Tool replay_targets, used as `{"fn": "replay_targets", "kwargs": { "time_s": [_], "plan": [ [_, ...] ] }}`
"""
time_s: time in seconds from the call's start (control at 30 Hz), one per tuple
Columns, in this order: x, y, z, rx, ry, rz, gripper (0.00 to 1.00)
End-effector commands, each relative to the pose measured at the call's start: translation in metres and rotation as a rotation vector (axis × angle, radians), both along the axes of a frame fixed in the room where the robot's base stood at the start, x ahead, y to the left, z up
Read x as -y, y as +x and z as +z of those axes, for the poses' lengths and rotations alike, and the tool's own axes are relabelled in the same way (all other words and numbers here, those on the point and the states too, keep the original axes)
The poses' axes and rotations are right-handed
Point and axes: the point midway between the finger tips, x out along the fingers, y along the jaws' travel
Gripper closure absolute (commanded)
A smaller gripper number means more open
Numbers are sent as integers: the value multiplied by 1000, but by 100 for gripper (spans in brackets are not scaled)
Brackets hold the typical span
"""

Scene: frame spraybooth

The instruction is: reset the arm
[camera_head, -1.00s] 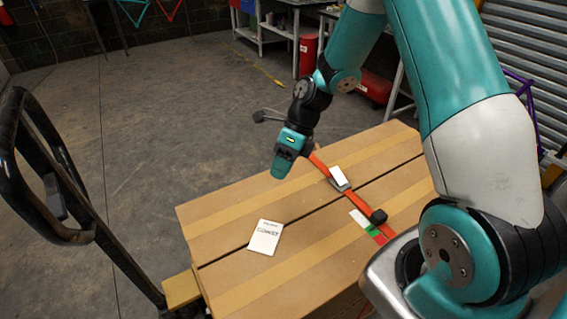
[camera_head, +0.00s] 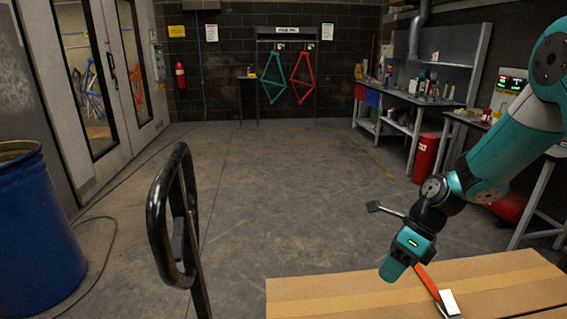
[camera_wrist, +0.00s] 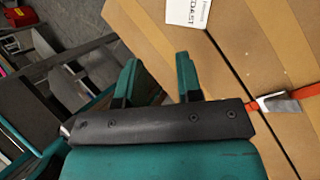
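My teal and black arm (camera_head: 490,165) reaches in from the right in the head view. Its gripper (camera_head: 393,268) points down above the far part of a cardboard box, near an orange strap. In the wrist view my gripper (camera_wrist: 158,78) has its two teal fingers apart with nothing between them. Box cardboard shows behind and to the right of the fingers. I cannot tell the exact height of the fingertips above the box.
The cardboard box (camera_head: 345,290) carries the orange strap (camera_head: 426,280) and, in the wrist view, a white card (camera_wrist: 187,14). A black handle (camera_head: 160,220) stands left of it. A blue drum (camera_head: 35,235) is at far left. Open floor (camera_head: 275,190) lies beyond; benches (camera_head: 415,100) line the right.

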Motion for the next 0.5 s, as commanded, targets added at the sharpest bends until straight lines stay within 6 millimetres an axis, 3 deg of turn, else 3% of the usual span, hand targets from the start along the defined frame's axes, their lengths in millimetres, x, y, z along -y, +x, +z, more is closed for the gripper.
{"fn": "replay_targets", "kwargs": {
  "time_s": [0.27, 0.5],
  "plan": [
    [-60, -50, 86, 490, 36, 866, 67],
    [-98, -123, 141, 914, 93, 1734, 67]
  ]
}}
